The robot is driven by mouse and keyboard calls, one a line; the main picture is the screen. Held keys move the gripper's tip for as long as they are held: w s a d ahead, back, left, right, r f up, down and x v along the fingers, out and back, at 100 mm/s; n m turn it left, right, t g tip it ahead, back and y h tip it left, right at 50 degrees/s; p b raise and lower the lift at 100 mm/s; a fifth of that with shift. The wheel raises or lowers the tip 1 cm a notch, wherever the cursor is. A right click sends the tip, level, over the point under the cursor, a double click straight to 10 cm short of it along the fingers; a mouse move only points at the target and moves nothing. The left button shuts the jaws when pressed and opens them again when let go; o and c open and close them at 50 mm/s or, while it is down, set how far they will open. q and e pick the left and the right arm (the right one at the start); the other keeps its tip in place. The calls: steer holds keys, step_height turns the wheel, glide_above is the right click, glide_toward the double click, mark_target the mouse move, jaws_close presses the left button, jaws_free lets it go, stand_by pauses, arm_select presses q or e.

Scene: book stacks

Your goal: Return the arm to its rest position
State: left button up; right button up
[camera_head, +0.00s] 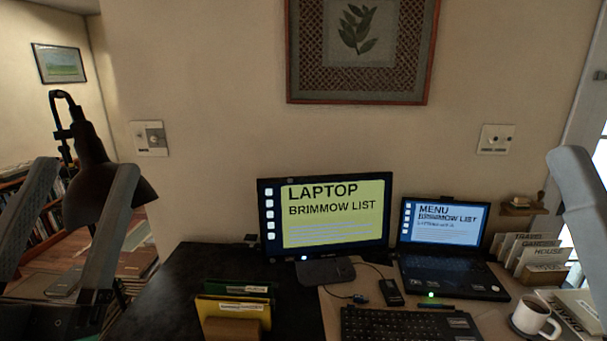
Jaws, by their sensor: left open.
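My left arm comes in at the left edge, with grey links beside the dark lamp. My left gripper (103,301) is a small dark shape at the lower end of the inner link, low in the picture and left of the black desk. It is open, and I see nothing held in it. Its fingertips are hard to make out. My right arm shows only as a grey link at the right edge. Its gripper is not in view.
A dark lamp (100,170) stands at left. The desk (185,275) holds a monitor (325,215), a laptop (443,245), a keyboard (408,325), folders (235,305), a mug (533,317) and a card holder (530,255). The desk's left part is bare.

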arm_select(q)
steer(key=s+r+n+h, duration=0.1)
steer(key=s+r+h, duration=0.15)
steer(key=s, duration=0.35)
step_height(320, 180, up, 38)
steer(key=p, duration=3.8)
steer(key=shift+w+d+r+t+y, duration=0.15)
steer(key=shift+w+d+t+y, duration=0.05)
steer(key=shift+d+t+y, duration=0.2)
steer(key=o, duration=0.4)
